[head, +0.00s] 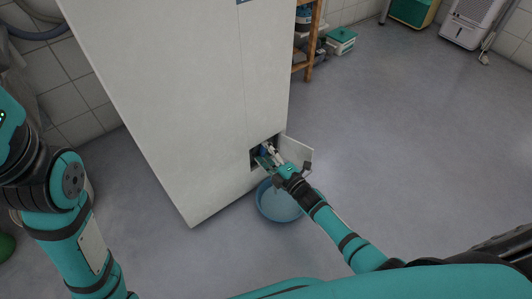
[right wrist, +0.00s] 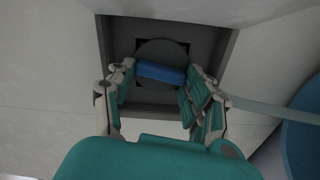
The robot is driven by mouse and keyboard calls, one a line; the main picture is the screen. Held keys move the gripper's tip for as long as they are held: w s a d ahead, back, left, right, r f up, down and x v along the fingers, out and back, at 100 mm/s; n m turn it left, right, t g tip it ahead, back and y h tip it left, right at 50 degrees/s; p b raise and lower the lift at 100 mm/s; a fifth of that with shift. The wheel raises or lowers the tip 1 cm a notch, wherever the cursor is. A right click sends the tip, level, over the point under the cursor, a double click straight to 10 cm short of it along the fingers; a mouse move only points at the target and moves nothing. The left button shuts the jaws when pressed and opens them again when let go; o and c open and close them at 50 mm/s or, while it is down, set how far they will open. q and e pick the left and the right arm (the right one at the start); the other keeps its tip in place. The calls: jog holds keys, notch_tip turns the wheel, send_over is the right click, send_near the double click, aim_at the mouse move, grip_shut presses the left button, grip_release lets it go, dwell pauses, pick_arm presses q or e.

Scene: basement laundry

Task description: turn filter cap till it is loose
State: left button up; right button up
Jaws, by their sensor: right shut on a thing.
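The filter cap (right wrist: 162,52) is a dark round disc with a blue grip bar (right wrist: 160,72) across it, set in a square recess low in the white machine. In the right wrist view the bar lies nearly level, tilted slightly. My right gripper (right wrist: 158,80) is shut on the bar, with a finger at each end. In the head view my right gripper (head: 268,156) reaches into the recess and hides most of the cap. My left arm is at the left edge of the head view; its gripper is out of frame.
A small flap (head: 299,154) stands open right of the recess. A blue basin (head: 279,205) is on the floor below it, partly under my right arm. A wooden shelf (head: 311,45) and a green-and-white box (head: 341,40) stand behind. The floor at right is clear.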

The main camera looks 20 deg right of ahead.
jog(key=shift+f+n, duration=0.1)
jog(key=shift+n, duration=0.5)
jog(key=o, duration=0.9)
jog(key=shift+s, duration=0.2)
jog(key=v, duration=1.1)
jog(key=shift+s, duration=0.35)
jog(key=shift+d, duration=0.1)
